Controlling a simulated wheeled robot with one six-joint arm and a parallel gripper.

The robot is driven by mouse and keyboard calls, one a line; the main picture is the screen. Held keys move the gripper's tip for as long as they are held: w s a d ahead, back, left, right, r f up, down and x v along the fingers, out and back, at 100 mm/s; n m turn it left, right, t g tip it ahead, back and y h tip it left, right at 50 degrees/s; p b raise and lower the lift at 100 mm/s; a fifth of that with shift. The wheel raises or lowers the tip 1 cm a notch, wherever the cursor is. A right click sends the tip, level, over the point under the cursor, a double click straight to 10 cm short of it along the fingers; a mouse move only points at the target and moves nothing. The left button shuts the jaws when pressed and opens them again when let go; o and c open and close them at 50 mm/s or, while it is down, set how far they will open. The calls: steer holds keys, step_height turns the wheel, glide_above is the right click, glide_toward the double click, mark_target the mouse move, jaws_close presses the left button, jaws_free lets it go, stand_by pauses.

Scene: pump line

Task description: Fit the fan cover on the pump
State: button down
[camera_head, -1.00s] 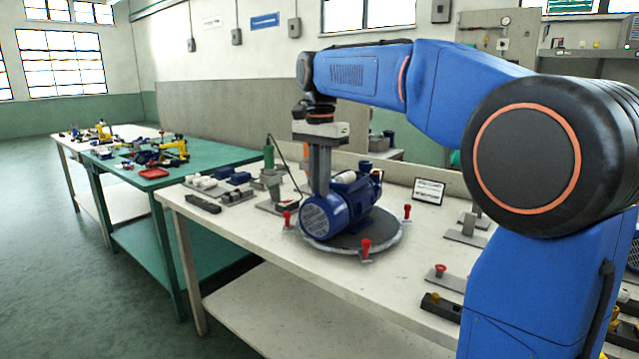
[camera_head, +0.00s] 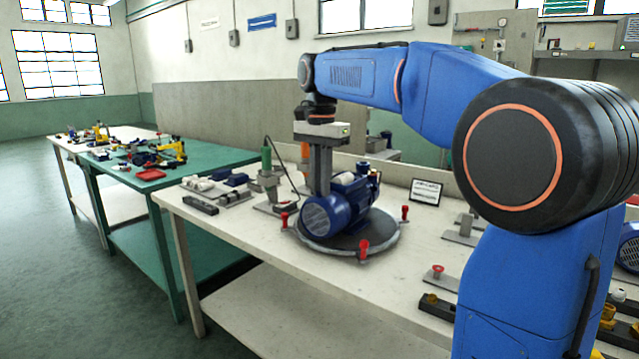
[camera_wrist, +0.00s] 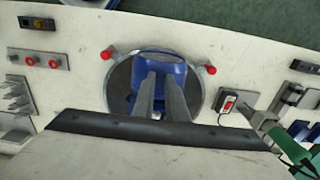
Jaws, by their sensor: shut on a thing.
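The blue pump (camera_head: 357,197) lies on a round dark turntable (camera_head: 350,247) on the white bench. The fan cover (camera_head: 321,218), blue with a ribbed round face, is at the pump's near left end, in line with the motor. I cannot tell if a small gap remains between them. My gripper (camera_head: 321,190) points straight down and is shut on the fan cover from above. In the wrist view my gripper's two fingers (camera_wrist: 160,76) reach over the blue pump (camera_wrist: 150,57) and hide part of it; the cover is mostly hidden there.
Red clamp knobs (camera_head: 364,247) stand around the turntable's rim. A green-handled tool in a stand (camera_head: 267,160) is close on the left, and a small framed sign (camera_head: 426,191) is behind right. The bench front is mostly clear.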

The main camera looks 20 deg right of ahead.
steer(key=shift+w+d, duration=0.35)
steer(key=shift+d, duration=0.15)
steer(key=c, duration=1.7)
jaws_free()
steer(key=shift+r, duration=3)
steer(key=shift+r, duration=0.1)
step_height(320, 180, up, 7)
steer(key=shift+r, duration=0.15)
steer(key=shift+s, duration=0.1)
